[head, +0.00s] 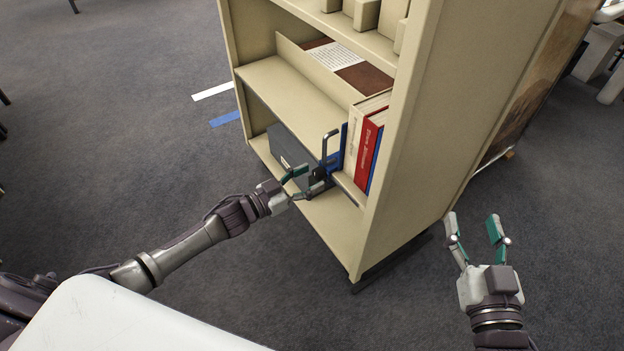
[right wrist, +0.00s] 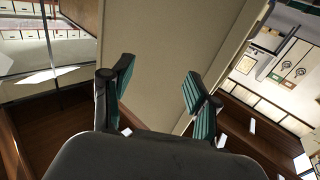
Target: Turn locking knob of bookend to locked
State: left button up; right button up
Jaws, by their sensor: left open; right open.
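The bookend (head: 342,148) stands on the middle shelf against the left side of a few books. It has a blue upright and a grey metal bracket. Its dark round locking knob (head: 319,173) is at the shelf's front edge, and its turn position is too small to tell. My left gripper (head: 306,180) is open, with its fingers close around the knob; I cannot tell whether they touch it. My right gripper (head: 472,226) is open and empty, right of the bookcase. It also shows open in the right wrist view (right wrist: 160,88).
The beige bookcase (head: 420,140) holds red, white and blue books (head: 367,150) right of the bookend. A dark grey box (head: 288,150) sits on the lower shelf behind my left gripper.

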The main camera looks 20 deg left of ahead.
pick_arm(q)
jog(key=shift+w+d, duration=0.4)
jog(key=shift+w, duration=0.05)
pick_arm(e)
jog(key=shift+a+r+t+y, duration=0.1)
jog(key=shift+r+t+y, duration=0.2)
jog(key=shift+r, duration=0.35)
pick_arm(q)
grip_shut()
